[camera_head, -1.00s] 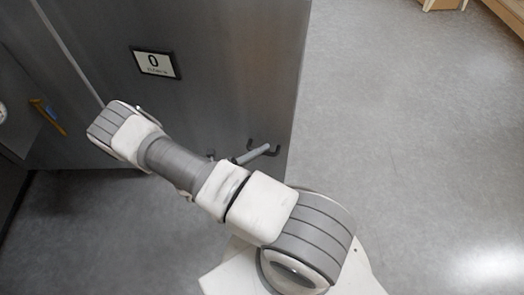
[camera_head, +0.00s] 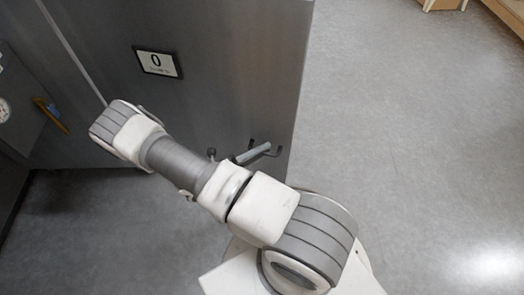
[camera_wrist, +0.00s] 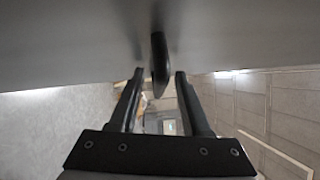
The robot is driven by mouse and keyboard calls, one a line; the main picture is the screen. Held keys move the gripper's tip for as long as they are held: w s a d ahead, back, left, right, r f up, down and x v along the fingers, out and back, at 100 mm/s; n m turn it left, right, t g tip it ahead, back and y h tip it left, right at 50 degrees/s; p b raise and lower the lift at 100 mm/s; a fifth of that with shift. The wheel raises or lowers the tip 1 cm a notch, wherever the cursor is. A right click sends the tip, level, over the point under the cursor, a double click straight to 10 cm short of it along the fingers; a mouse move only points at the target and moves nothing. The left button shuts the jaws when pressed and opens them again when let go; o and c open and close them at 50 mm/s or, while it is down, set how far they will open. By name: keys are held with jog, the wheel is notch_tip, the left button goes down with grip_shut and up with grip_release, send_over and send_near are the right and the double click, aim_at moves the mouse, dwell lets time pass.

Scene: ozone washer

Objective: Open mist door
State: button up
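The grey metal washer panel (camera_head: 220,75) with a "0" label (camera_head: 157,61) stands in front of me in the head view. A grey bar handle (camera_head: 253,153) with dark ends sits low near its right edge, partly behind my arm. In the wrist view a grey panel (camera_wrist: 70,40) fills the top. A dark, narrow handle-like piece (camera_wrist: 159,62) hangs from it between the tips of my gripper (camera_wrist: 159,74). The fingers are apart, with gaps on both sides of the piece. My gripper is hidden in the head view.
A darker unit with a round gauge (camera_head: 4,110) and a yellow-brown lever (camera_head: 50,115) stands at the left. Open grey floor (camera_head: 410,150) lies to the right. Wooden furniture (camera_head: 500,12) shows at the top right.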

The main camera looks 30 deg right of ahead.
jog(key=shift+s+a, duration=0.1)
dwell(0.3)
jog(key=w+a+f+p, duration=0.1)
jog(key=a+f, duration=0.1)
jog(key=a, duration=1.5)
jog(key=shift+w, duration=0.1)
